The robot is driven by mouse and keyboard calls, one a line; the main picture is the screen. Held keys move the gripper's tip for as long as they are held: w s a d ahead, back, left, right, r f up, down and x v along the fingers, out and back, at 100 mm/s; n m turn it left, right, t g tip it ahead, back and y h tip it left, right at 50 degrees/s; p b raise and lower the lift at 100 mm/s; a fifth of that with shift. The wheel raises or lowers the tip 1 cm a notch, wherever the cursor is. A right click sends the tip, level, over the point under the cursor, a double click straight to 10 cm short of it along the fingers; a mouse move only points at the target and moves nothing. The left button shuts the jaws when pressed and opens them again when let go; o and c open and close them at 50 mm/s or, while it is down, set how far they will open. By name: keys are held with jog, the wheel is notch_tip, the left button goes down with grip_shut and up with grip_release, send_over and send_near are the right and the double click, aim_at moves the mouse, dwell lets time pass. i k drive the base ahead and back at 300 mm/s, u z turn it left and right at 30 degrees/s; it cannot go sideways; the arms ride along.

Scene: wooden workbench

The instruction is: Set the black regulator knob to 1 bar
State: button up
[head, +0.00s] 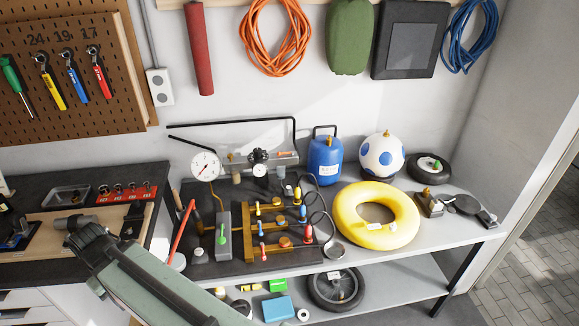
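The black regulator knob (258,155) stands at the back of the grey bench, on a metal pipe assembly against the wall. A small white gauge (260,170) sits just below it. Its reading and the knob's marks are too small to read. A large round gauge (206,165) stands to the left; its scale cannot be read. My arm reaches from the bottom edge to the lower left, well apart from the knob. I cannot make out my gripper's fingers in this view.
In front of the knob is a brass manifold (250,236) with several coloured valves. A blue tank (325,158), a white ball with blue spots (382,156) and a yellow ring (346,213) stand to the right. A black bent pipe (240,122) runs above the gauges.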

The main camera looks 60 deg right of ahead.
aim_at(258, 151)
jog(key=u, duration=0.9)
jog(key=k, duration=1.35)
jog(key=z, duration=0.35)
jog(key=i, duration=1)
jog(key=u, duration=0.1)
